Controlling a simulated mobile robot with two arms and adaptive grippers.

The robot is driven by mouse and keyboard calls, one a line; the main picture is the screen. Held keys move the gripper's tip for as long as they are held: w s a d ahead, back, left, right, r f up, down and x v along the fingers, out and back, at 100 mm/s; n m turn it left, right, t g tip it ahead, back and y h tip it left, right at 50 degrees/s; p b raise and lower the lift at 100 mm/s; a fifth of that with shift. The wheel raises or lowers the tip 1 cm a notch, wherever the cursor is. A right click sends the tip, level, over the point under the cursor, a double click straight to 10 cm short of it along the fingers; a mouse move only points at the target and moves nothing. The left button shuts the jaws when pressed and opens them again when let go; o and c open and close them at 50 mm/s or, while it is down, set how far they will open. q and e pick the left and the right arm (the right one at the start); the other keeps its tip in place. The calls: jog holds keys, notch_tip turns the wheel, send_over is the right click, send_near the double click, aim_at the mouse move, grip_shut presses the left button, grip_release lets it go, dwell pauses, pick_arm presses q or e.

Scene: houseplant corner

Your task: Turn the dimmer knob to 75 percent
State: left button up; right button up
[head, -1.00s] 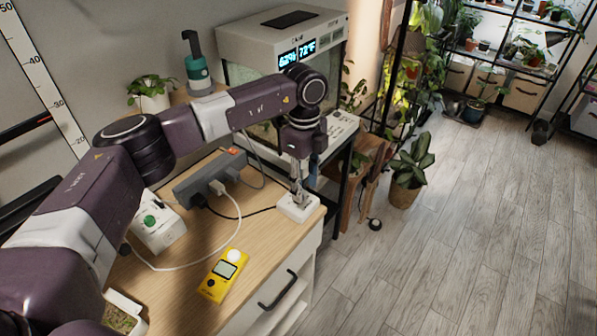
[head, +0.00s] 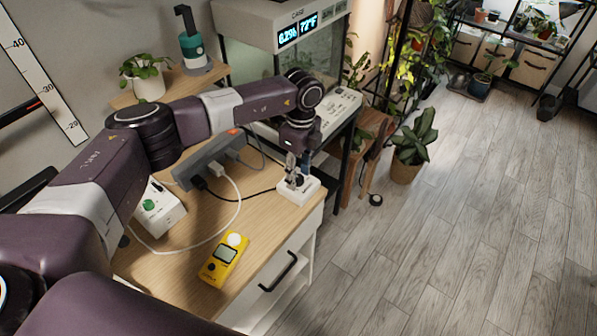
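The dimmer is a small white box (head: 311,190) near the right edge of the wooden desk. A small dark knob (head: 298,181) seems to sit on top, mostly hidden by my fingers. My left gripper (head: 295,178) points down over the dimmer, its fingertips at the knob. The fingers are too small and overlapped to tell whether they grip the knob or stand apart around it. The knob's setting cannot be read. My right gripper is out of view.
A grey power strip (head: 207,160) with plugs and cables lies left of the dimmer. A yellow meter (head: 224,260) lies in front. A white box with a green knob (head: 158,207) stands at left. A glass terrarium (head: 250,68) with a lit display stands behind.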

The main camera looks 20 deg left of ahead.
pick_arm(q)
jog(key=shift+c, duration=0.8)
jog(key=c, duration=0.5)
grip_shut()
jog(key=shift+w+m, duration=0.1)
jog(key=shift+m, duration=0.2)
jog(key=shift+f+m+b, duration=0.1)
jog(key=shift+m+b, duration=0.45)
jog(key=shift+m, duration=0.05)
jog(key=m+b, duration=0.3)
jog(key=m, duration=0.3)
jog(key=shift+d+m+b, duration=0.1)
jog(key=shift+m+b, duration=1.1)
jog(key=shift+m, duration=0.7)
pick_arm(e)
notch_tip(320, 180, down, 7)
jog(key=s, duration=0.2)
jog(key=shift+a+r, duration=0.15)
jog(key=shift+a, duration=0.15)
